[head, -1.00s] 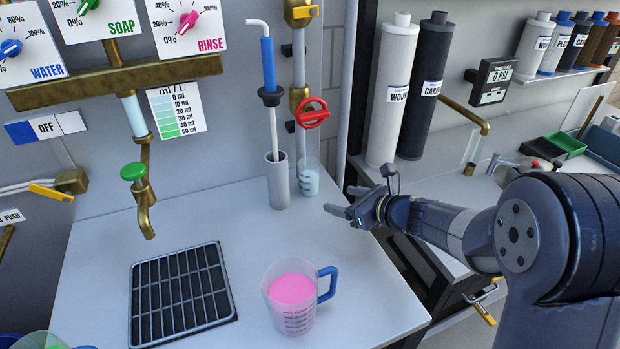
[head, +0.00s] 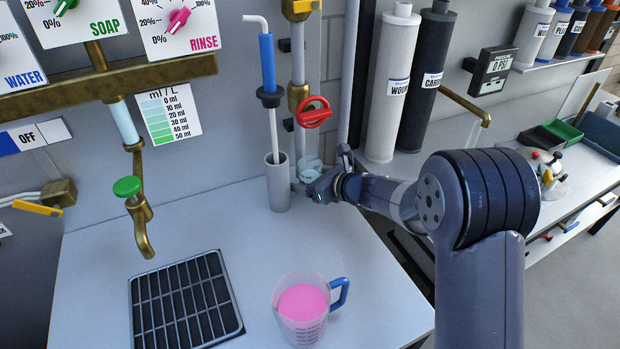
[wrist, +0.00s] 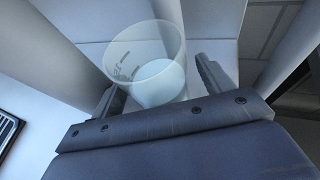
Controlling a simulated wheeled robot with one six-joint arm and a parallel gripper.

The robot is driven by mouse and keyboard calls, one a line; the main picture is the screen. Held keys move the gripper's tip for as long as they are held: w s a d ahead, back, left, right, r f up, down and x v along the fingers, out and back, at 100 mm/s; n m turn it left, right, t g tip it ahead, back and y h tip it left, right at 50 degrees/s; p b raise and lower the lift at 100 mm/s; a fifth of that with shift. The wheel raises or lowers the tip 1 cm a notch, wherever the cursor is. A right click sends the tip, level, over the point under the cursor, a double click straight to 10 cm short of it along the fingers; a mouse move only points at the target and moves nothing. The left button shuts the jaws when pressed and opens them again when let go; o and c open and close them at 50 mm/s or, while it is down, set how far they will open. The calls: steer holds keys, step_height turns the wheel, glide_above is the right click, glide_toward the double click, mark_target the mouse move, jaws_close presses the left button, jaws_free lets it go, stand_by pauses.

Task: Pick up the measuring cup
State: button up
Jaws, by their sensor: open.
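A small clear measuring cup with dark graduation marks and pale contents (head: 308,170) stands upright at the back of the counter, partly hidden by my gripper. In the wrist view the cup (wrist: 158,70) sits between my two fingers. My gripper (head: 322,173) is open, its fingers on either side of the cup; I cannot tell whether they touch it. The gripper also shows in the wrist view (wrist: 160,88). A larger jug with pink liquid and a blue handle (head: 303,311) stands upright at the front of the counter, away from my gripper.
A grey upright tube holder (head: 278,185) with a blue-gripped pipe (head: 268,62) stands just left of the cup. A red valve (head: 314,112) is on the pipe above. A black drain grate (head: 186,300) lies at left. Tall filter cylinders (head: 390,85) stand at right.

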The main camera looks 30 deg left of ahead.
steer(key=c, duration=1.2)
steer(key=shift+d+r, duration=0.1)
steer(key=shift+r, duration=0.15)
